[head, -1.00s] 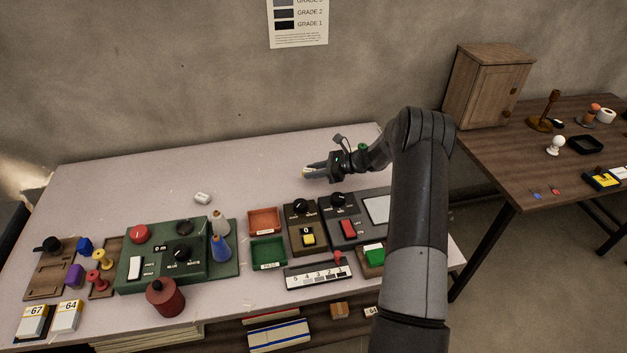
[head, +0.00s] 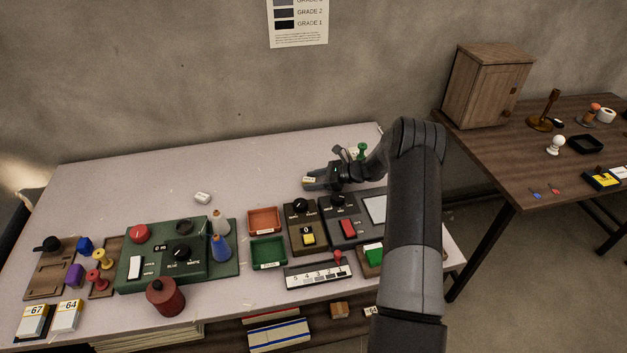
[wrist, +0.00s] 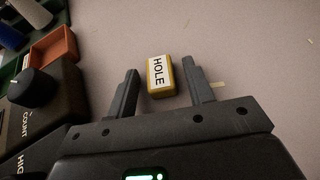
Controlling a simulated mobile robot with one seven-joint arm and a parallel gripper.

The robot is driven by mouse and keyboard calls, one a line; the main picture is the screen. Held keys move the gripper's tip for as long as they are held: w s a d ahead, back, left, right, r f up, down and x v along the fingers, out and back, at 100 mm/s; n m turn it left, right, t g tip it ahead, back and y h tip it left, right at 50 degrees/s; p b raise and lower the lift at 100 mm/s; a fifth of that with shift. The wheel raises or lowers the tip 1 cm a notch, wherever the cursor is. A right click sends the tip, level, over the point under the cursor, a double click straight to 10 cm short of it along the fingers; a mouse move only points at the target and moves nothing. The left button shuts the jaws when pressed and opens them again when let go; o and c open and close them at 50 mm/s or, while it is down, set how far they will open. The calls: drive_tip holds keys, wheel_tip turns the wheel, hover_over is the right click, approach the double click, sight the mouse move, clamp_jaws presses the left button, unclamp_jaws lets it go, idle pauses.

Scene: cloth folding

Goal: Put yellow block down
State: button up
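The yellow block (wrist: 161,77) has a white label reading HOLE on top. In the wrist view it lies between my gripper's fingers, with a narrow gap on each side. It appears to rest on the pale table top. My gripper (wrist: 160,88) is open around it. In the head view my gripper (head: 312,183) is low over the table behind the dark control boxes, and the block (head: 309,180) shows as a small pale patch at the fingertips.
An orange-red tray (head: 264,221) and a green tray (head: 268,251) stand to the left, beside a box with a black knob and yellow switch (head: 308,239). A green peg-like piece (head: 362,149) stands behind the arm.

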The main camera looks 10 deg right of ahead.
drive_tip(key=shift+r, duration=0.1)
drive_tip(key=shift+d+r, duration=0.15)
drive_tip(key=v, duration=1.1)
drive_tip(key=shift+s+r, duration=0.1)
drive_tip(key=shift+s, duration=0.05)
drive_tip(key=shift+s+r, duration=0.1)
drive_tip(key=shift+r, duration=0.15)
drive_tip(key=s+a+r+n+g+h, duration=0.1)
drive_tip(key=s+a+r+n+h, duration=0.1)
drive_tip(key=s+a+r+n, duration=0.4)
drive_tip(key=s+a+r+n+g+h, duration=0.15)
drive_tip(key=s+r, duration=0.25)
drive_tip(key=r, duration=0.4)
drive_tip(key=s+a+r+n+g+h, duration=0.1)
drive_tip(key=s+a+r+n+h, duration=0.25)
drive_tip(key=s+r, duration=0.35)
drive_tip(key=s+r+n+t+h, duration=0.1)
drive_tip(key=s+r+n+h, duration=0.1)
drive_tip(key=s, duration=0.6)
drive_tip(key=s+a+r+n+t+h, duration=0.1)
drive_tip(key=s+r+n, duration=0.2)
drive_tip(key=s+n, duration=0.2)
drive_tip(key=s+a+r+n+t+h, duration=0.1)
drive_tip(key=s+n, duration=0.3)
drive_tip(key=s, duration=0.7)
drive_tip(key=shift+s+r+t+h, duration=0.3)
drive_tip(key=shift+r+t+h, duration=0.25)
drive_tip(key=shift+r+h, duration=0.25)
